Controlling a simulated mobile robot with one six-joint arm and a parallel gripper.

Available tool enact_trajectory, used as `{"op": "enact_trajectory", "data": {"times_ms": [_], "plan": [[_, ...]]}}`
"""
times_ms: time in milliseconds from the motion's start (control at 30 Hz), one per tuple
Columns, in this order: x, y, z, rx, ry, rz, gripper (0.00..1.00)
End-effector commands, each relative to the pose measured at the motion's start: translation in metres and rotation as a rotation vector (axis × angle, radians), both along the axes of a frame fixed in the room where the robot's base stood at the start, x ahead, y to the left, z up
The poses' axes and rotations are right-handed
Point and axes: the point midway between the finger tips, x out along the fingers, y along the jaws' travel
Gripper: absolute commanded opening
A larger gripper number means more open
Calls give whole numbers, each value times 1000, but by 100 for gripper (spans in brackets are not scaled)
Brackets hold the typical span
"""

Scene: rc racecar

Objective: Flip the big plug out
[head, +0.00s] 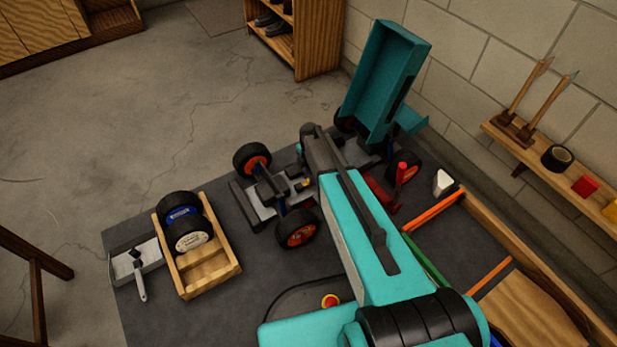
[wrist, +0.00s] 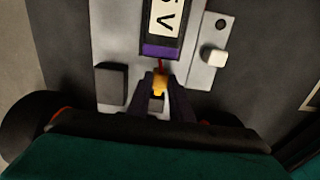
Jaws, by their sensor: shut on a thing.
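The racecar (head: 262,207) stands on a dark mat with its teal body shell (head: 385,80) raised at the back. In the wrist view, my gripper (wrist: 160,92) is shut on a small yellow-orange plug (wrist: 160,82). A short red wire runs from the plug up to a dark battery (wrist: 163,25) with a white label and a purple band. The plug lies over the grey chassis plate (wrist: 115,45); whether it is seated in anything below is hidden by the fingers. In the head view my arm covers part of the car, and the plug shows as a small yellow spot (head: 304,183).
A white button-like block (wrist: 214,55) and a dark block (wrist: 112,83) flank the plug. A wooden crate (head: 232,258) with wheels stands left of the car. A wooden-edged tray (head: 540,270) is at right. A red-and-yellow button (head: 331,301) lies near my arm.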

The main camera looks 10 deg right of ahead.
Motion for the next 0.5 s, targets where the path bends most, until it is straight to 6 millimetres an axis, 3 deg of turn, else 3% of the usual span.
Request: {"op": "enact_trajectory", "data": {"times_ms": [67,100,200,500], "plan": [[1,-5,0,-9,-3,-1,0],[1,-5,0,-10,-3,-1,23],[1,-5,0,-9,-3,-1,39],[1,-3,1,-6,-2,0,39]]}}
